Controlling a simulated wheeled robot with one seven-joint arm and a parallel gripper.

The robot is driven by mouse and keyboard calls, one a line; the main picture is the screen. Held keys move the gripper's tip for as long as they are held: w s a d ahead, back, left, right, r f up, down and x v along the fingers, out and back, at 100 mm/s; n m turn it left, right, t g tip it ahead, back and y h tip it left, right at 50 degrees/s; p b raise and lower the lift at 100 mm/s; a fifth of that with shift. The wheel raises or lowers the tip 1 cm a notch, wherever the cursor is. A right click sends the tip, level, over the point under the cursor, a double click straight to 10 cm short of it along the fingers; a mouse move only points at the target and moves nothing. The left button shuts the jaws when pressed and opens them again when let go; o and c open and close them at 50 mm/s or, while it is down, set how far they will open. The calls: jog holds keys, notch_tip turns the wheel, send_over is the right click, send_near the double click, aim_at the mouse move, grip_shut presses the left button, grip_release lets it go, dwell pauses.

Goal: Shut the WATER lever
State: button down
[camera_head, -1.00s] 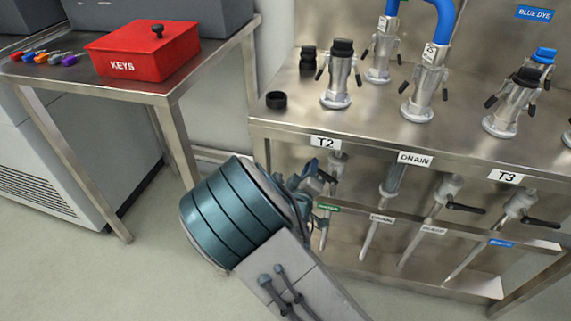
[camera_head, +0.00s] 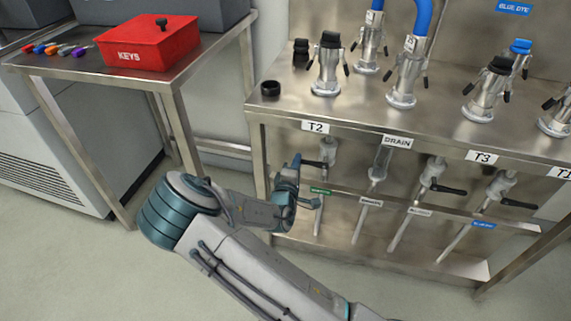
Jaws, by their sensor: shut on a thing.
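The WATER lever (camera_head: 312,163) is a short black handle on the leftmost grey valve under the bench edge, below the T2 sign. It points left from the valve, roughly level, and its outer end is hidden at my gripper. A green label (camera_head: 319,191) sits on the rail below that valve; its print is too small to read for sure. My gripper (camera_head: 300,172) is at the left of the valve, shut on the lever's outer end. My wrist hides much of the jaws.
Other valves with black levers (camera_head: 447,189) stand in a row to the right, close by. The steel bench (camera_head: 380,120) overhangs them, with metal couplings and blue hoses on top. A side table (camera_head: 100,78) holds a red KEYS box (camera_head: 151,43). Floor at lower left is clear.

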jog(key=shift+f, duration=0.1)
dwell(0.3)
jog(key=c, duration=1.4)
grip_release()
jog(key=shift+o, duration=0.2)
jog(key=shift+s, duration=0.1)
jog(key=p+v, duration=0.2)
jog(key=v, duration=1.1)
jog(key=shift+s, duration=0.35)
jog(key=shift+a, duration=0.1)
